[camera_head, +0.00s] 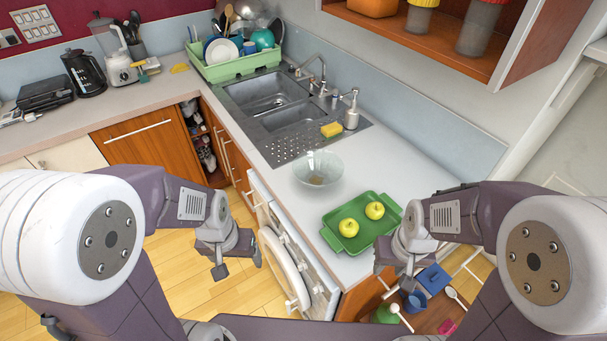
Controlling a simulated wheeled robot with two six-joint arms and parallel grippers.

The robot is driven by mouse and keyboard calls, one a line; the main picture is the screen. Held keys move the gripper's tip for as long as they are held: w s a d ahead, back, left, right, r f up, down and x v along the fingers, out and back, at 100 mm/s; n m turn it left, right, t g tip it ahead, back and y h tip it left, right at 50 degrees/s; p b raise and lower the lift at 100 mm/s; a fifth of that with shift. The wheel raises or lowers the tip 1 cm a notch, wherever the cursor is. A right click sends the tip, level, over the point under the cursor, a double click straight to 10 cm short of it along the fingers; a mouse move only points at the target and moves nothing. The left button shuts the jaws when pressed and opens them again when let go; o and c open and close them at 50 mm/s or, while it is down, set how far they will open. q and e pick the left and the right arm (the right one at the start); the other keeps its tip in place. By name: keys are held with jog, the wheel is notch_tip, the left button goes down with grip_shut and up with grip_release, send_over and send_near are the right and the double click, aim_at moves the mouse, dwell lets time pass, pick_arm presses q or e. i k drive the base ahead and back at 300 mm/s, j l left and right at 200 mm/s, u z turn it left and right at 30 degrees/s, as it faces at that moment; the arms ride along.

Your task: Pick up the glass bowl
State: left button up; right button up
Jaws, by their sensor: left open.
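The glass bowl (318,170) is clear and stands upright on the white counter (413,170), between the sink's drainboard and a green tray. My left gripper (238,262) is open and empty, in front of the counter's edge, below and left of the bowl. My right gripper (403,282) is at the near right, beside the counter's end and right of the green tray. Its fingers point down, and I cannot tell whether they are open. Neither gripper touches the bowl.
A green tray (385,227) with two yellow-green apples (349,228) lies close to the bowl. A yellow sponge (331,129) and a soap dispenser (352,110) stand behind it. A tap (318,72) rises over the sink (267,94). A green dish rack (236,66) holds dishes. The counter right of the bowl is clear.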

aim_at(317, 169)
jog(key=i+j, duration=0.1)
jog(key=j, duration=0.25)
jog(key=i+j, duration=0.15)
jog(key=j, duration=0.25)
jog(key=i+j, duration=0.1)
jog(key=j, duration=0.25)
jog(key=i+j, duration=0.65)
jog(key=z, duration=0.05)
